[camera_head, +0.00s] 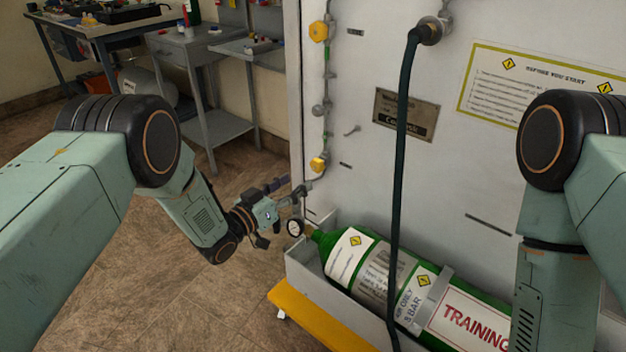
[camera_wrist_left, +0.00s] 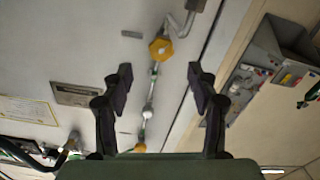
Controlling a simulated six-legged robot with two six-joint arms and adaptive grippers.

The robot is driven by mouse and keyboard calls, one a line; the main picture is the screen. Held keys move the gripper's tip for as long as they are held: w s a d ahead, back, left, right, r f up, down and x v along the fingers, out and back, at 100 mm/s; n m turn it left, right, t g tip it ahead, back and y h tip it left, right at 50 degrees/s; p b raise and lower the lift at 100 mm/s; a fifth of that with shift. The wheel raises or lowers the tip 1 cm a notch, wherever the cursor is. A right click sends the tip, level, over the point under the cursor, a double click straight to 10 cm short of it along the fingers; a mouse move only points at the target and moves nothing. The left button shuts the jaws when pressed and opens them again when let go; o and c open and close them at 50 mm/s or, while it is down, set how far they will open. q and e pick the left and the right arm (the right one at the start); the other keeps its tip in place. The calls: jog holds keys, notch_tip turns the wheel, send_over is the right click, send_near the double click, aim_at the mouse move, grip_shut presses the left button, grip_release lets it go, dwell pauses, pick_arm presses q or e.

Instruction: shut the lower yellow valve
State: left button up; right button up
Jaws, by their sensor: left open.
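The lower yellow valve (camera_head: 318,164) is a small yellow knob on the grey pipe at the left edge of the white panel. It also shows in the left wrist view (camera_wrist_left: 161,49), where the picture is roughly upside down. My left gripper (camera_head: 292,188) is open and empty, just left of and below this valve in the head view. In the left wrist view its two dark fingers (camera_wrist_left: 160,80) stand apart, with the valve between and beyond the tips. No contact is visible. The upper yellow valve (camera_head: 319,31) sits higher on the same pipe. My right gripper is out of view.
A green gas cylinder (camera_head: 372,262) lies in a grey tray below the panel, with a round gauge (camera_head: 294,227) near its neck. A dark hose (camera_head: 402,150) hangs in front. A grey workbench (camera_head: 205,90) stands back left. Floor between is clear.

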aim_at(315, 167)
pick_arm(q)
jog(key=shift+m, duration=0.4)
jog(key=b+x, duration=0.2)
jog(key=x, duration=0.4)
jog(key=shift+w+d+b, duration=0.15)
jog(key=shift+w+b, duration=0.2)
jog(key=shift+w, duration=0.05)
jog(key=shift+w+d, duration=0.4)
jog(key=shift+w, duration=0.2)
jog(key=shift+c, duration=0.2)
jog(key=c, duration=1.1)
